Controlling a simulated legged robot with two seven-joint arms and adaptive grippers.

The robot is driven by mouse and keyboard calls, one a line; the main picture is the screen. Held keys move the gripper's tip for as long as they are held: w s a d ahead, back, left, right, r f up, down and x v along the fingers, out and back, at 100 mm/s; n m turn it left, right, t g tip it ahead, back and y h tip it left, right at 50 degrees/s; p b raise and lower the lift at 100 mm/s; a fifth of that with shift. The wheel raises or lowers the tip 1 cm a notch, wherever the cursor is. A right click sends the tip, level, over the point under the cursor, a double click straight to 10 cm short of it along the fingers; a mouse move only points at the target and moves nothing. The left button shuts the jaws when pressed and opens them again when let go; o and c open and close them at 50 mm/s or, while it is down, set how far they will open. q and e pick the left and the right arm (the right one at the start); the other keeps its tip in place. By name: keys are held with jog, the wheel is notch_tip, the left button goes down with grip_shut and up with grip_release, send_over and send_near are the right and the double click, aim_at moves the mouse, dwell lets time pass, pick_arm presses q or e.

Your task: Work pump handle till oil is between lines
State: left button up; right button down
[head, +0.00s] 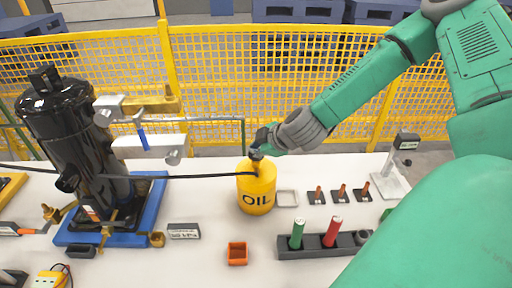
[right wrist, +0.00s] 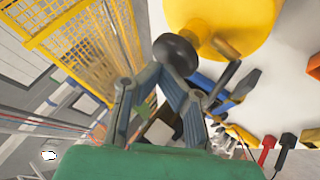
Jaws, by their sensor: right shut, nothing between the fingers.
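The yellow oil can (head: 257,192), marked OIL, stands upright on the white table at mid-picture. It fills the top of the right wrist view (right wrist: 225,25). A dark round knob (right wrist: 175,55) shows at the can in the right wrist view; it may be the pump handle's end. My right gripper (head: 262,148) is at the can's top, its fingers shut and empty beside the knob; I cannot tell whether they touch it. A black hose (head: 190,176) runs from the can's top toward the black compressor (head: 80,140) on its blue base (head: 150,205). The oil level and its lines are not discernible. My left gripper is not in view.
A dark rack (head: 320,250) with green and red cylinders stands front right of the can. An orange tray (head: 237,254) lies in front; a grey tray (head: 287,198) and several small stands are to the right. A yellow mesh fence (head: 270,60) runs behind the table.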

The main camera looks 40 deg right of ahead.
jog(key=shift+s+f, duration=0.1)
jog(key=shift+f, duration=0.3)
dwell(0.3)
jog(key=shift+d+r+p, duration=0.2)
jog(key=shift+r+p, duration=0.9)
jog(key=shift+d+r+p, duration=0.15)
jog(key=shift+r+p, duration=0.9)
jog(key=shift+p, duration=0.05)
notch_tip(320, 180, up, 5)
jog(key=p, duration=0.5)
